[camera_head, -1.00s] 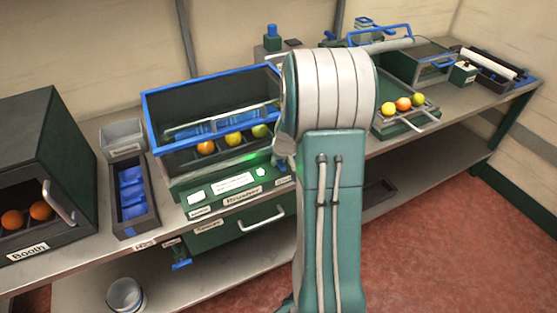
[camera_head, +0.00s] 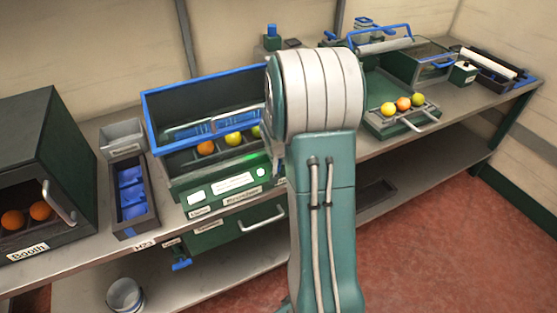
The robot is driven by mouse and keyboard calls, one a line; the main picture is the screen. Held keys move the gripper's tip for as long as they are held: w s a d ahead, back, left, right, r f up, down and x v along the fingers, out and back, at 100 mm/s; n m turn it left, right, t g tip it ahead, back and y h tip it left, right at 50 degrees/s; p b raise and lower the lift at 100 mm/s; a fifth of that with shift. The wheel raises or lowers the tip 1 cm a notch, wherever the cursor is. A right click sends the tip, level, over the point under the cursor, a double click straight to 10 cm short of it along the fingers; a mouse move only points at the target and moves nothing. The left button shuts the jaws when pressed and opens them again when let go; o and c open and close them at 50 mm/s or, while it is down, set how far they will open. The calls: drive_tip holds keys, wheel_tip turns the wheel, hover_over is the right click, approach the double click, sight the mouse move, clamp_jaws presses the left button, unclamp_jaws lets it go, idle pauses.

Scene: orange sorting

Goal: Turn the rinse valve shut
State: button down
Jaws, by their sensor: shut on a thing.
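The rinser (camera_head: 170,188), a dark green machine with a blue-rimmed open top, stands on the bench left of my arm. No part is clearly readable as the rinse valve. A blue-handled tap (camera_head: 181,264) hangs below the bench front, under a small unreadable label; I cannot tell whether it is the valve. My arm covers the right end of the rinser and its panel. My gripper is hidden behind my arm, so its jaws and anything in them do not show.
An orange and yellow fruits (camera_head: 233,139) lie in the rinser. The booth (camera_head: 45,150) stands left, beside a blue-lined tray (camera_head: 131,190). A green tray (camera_head: 398,125) with three fruits sits right of my arm. A bucket (camera_head: 125,295) is on the lower shelf.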

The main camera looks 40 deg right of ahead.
drive_tip(key=m+g, duration=0.1)
drive_tip(key=m, duration=0.3)
drive_tip(key=shift+f+m+g+h, duration=0.1)
drive_tip(key=shift+m+g+h, duration=0.3)
drive_tip(key=shift+m+g, duration=0.7)
drive_tip(key=shift+m, duration=1.2)
drive_tip(key=c, duration=0.6)
unclamp_jaws()
drive_tip(key=shift+a, duration=0.1)
